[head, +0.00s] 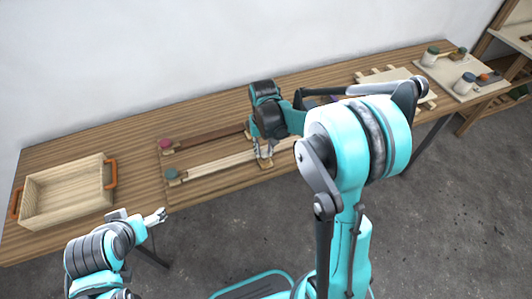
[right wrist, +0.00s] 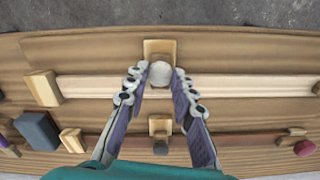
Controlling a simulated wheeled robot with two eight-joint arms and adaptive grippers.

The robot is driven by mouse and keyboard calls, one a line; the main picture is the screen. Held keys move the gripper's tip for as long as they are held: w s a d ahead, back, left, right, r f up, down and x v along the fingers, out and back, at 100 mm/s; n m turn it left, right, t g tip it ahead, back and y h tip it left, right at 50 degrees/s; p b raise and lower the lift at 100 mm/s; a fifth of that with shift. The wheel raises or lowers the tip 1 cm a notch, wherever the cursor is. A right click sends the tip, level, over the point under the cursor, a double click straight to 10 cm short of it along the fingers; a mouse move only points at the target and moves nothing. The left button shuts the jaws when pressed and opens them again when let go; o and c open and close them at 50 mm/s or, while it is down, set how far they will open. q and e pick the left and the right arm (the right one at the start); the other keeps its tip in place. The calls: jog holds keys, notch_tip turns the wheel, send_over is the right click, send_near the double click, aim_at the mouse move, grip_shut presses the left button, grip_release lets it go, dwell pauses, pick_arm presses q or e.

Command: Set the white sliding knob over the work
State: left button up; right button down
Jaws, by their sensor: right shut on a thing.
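The white knob (right wrist: 160,73) sits on a light wooden slider (right wrist: 159,48) that straddles a pale rail (right wrist: 235,86). My right gripper (right wrist: 160,78) is shut on the white knob, with a finger on each side. In the head view my right gripper (head: 264,158) is over the pale rail (head: 215,163), and its arm hides the rails' right part. A grey knob (right wrist: 160,147) on a similar slider sits on the other, darker rail. My left gripper (head: 157,217) is off the table's front edge, empty; its opening is unclear.
A teal knob (head: 171,173) and a pink knob (head: 165,144) stand at the rails' left ends. A dark grey block (right wrist: 38,130) and wooden blocks (right wrist: 42,88) lie by the rails. A wooden crate (head: 65,196) stands left. Jars (head: 430,55) are on a board far right.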

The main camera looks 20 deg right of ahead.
jog(key=shift+w, duration=0.65)
jog(key=c, duration=1.3)
grip_release()
jog(key=shift+o, duration=0.2)
jog(key=shift+r, duration=0.1)
notch_tip(320, 180, up, 12)
jog(key=s+a+n+t, duration=0.1)
jog(key=s+t, duration=0.2)
jog(key=s, duration=0.5)
jog(key=s+a+f+n+t, duration=0.1)
jog(key=s+t, duration=0.3)
jog(key=s, duration=0.5)
jog(key=shift+s+a+f+n, duration=0.2)
jog(key=shift+a+f+n, duration=0.1)
jog(key=shift+a, duration=0.4)
